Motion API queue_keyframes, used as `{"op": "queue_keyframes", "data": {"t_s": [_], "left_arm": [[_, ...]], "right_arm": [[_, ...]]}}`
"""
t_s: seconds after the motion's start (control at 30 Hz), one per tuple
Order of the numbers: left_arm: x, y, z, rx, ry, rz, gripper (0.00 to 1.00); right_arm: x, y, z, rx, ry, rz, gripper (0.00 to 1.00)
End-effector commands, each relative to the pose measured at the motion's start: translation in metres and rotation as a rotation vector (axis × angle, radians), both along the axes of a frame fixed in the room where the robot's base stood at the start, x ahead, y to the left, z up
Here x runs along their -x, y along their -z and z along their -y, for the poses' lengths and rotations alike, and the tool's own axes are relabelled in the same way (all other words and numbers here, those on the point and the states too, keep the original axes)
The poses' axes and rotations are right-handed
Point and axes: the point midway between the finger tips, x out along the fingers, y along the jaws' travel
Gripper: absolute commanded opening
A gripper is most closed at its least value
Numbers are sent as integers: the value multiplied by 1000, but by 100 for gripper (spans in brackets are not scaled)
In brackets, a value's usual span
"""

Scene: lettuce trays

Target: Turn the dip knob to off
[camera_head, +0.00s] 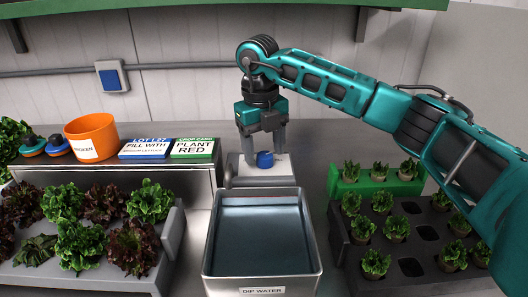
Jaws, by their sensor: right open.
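A blue dip knob (265,159) sits on a white panel (283,168) behind the metal basin labelled DIP WATER (212,250). My right gripper (264,150) comes down over the knob from above, with its fingers spread. One finger is left of the knob and the other is to its right and a little behind. I cannot tell whether either finger touches the knob. I cannot read any on or off mark by the knob. My left gripper is out of view.
A grey lettuce tray (172,245) stands left of the basin, and a dark tray (345,262) with seedlings stands right. A green seedling holder (340,185), an orange bucket (92,137) and sign cards (145,148) are farther back. A shelf (180,4) runs above.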

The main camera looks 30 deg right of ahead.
Motion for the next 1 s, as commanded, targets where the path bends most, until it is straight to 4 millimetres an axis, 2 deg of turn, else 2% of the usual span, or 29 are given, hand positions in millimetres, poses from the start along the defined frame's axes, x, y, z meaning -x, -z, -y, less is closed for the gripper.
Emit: {"op": "queue_keyframes", "data": {"t_s": [0.1,0.4,1.0], "left_arm": [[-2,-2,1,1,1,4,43],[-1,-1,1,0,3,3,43],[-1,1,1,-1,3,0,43]], "right_arm": [[0,8,1,0,0,-1,64],[0,10,1,0,-1,0,64],[0,9,1,0,-1,0,9]]}}
